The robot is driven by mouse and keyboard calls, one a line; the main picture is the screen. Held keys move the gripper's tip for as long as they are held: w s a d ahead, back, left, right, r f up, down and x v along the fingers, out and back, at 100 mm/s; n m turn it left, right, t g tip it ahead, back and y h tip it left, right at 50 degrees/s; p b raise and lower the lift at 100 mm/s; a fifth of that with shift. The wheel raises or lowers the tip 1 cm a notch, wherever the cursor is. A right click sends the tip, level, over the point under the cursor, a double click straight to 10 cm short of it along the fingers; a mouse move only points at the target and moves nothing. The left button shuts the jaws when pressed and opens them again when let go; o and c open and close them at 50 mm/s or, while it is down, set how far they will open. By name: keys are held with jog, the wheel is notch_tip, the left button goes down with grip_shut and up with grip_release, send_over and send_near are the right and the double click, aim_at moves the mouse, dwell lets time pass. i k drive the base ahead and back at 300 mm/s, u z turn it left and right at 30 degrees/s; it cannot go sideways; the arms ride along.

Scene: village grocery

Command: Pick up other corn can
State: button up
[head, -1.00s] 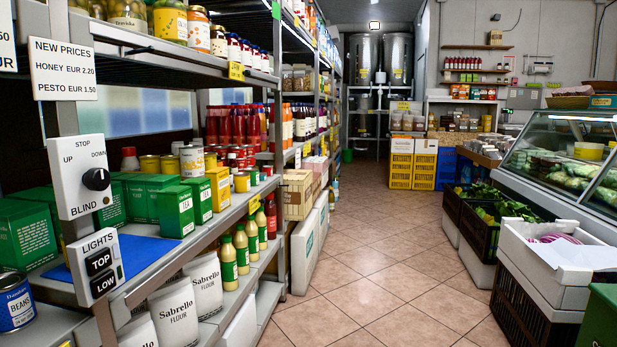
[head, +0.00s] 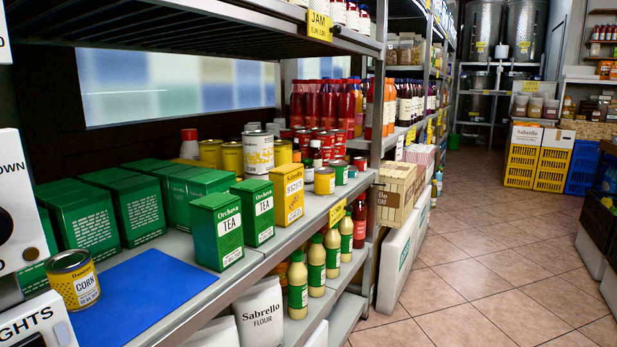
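A corn can (head: 74,281) with a yellow label reading CORN and a dark top stands upright on the middle shelf at the lower left of the head view. My gripper is not in view.
Green tea boxes (head: 216,230) and a yellow box (head: 287,193) stand right of the mat. A lights panel (head: 35,325) and a blind control (head: 10,215) partly edge the corn can's left side. An upper shelf (head: 200,22) overhangs. The tiled aisle (head: 480,270) is clear.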

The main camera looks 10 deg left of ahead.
aim_at(324, 176)
jog(key=u, duration=0.9)
jog(key=i, duration=0.95)
jog(key=u, duration=1.05)
